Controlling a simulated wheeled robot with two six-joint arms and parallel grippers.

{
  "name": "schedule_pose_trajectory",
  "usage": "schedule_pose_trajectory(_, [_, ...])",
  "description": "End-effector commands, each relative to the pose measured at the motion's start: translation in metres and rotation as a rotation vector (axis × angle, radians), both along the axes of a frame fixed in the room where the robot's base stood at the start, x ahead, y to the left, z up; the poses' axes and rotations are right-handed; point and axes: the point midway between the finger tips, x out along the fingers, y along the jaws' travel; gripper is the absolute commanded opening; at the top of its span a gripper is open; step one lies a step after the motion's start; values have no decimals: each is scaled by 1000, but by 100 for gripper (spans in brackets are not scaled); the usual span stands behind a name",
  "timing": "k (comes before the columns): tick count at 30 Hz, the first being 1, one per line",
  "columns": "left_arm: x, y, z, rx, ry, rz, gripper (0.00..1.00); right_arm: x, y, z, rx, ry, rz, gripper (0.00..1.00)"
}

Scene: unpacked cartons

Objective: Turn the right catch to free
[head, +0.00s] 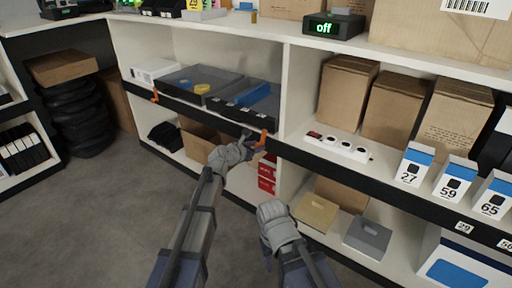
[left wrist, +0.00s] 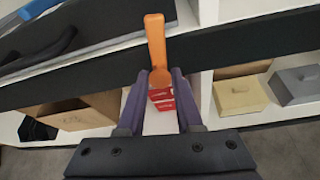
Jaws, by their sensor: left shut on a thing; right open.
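The right catch (head: 263,136) is an orange lever on the black front edge of the shelf, below the right-hand dark tray. In the left wrist view the orange catch (left wrist: 156,45) stands nearly upright, its lower end between my fingertips. My left gripper (head: 248,145) is shut on this lower end; it also shows in the left wrist view (left wrist: 160,80). The left catch (head: 155,97) is a smaller orange piece farther left on the same edge. My right gripper (head: 270,207) is open, lower and to the right; its fingertips are hard to make out.
Two dark trays (head: 205,76) with blue and yellow things lie on the shelf above the catches. Red boxes (head: 267,174) and an open carton (head: 199,140) stand on the lower shelf. A power strip (head: 338,147) is to the right. The floor (head: 90,220) at left is clear.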

Motion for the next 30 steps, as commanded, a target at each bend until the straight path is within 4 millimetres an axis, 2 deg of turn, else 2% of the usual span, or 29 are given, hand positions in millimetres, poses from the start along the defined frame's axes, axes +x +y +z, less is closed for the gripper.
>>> schedule_pose_trajectory(14, [-4,-4,-5,366,-264,-1,0,0,0,-20,0,-1,0,50])
schedule_pose_trajectory(30, [-5,-6,-10,771,-556,-2,0,0,0,-56,0,-1,0,50])
